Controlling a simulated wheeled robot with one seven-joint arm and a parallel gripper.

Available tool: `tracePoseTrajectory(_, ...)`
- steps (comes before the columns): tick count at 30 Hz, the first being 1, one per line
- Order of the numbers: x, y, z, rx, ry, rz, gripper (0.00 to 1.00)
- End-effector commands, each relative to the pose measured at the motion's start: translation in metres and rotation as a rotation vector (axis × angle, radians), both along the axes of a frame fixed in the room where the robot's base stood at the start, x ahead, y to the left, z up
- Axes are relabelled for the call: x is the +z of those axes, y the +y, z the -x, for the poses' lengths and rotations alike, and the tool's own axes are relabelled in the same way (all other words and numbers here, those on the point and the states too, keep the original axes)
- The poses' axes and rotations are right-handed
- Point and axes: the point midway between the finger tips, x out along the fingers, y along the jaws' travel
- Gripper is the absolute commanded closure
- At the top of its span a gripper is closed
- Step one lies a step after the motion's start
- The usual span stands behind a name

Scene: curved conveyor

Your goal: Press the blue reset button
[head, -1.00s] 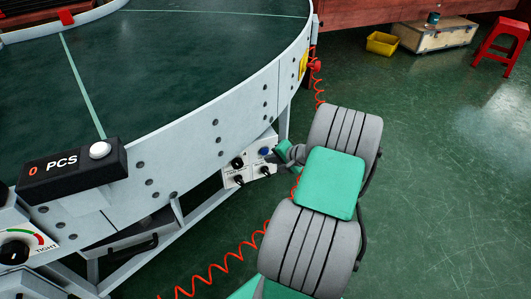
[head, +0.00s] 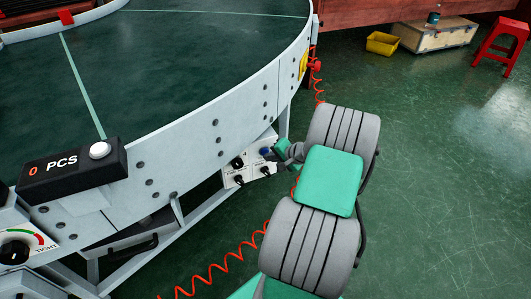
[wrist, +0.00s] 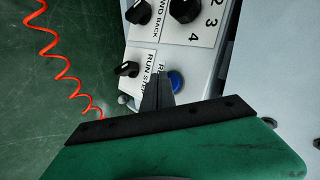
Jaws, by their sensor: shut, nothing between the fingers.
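The blue reset button (wrist: 176,81) sits on a white control panel (wrist: 203,62) on the conveyor's side. In the head view the blue button (head: 264,151) shows small at the panel's upper right, close to my gripper (head: 274,152). In the wrist view my gripper (wrist: 158,88) is shut and empty. Its dark fingertips lie over the panel just left of the button and overlap part of the label beside it. Whether the fingertips touch the button or panel cannot be told.
Black knobs (wrist: 127,69) and (wrist: 138,12) sit near the button on the panel. A red coiled cable (head: 220,264) hangs below my arm. The conveyor (head: 215,95) curves above the panel. Green floor is open to the right.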

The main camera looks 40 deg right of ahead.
Motion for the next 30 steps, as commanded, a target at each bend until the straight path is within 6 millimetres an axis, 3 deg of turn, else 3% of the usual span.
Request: tracePoseTrajectory(30,0.0002,-0.0023,-0.0074,0.0,0.0,0.0,1.0)
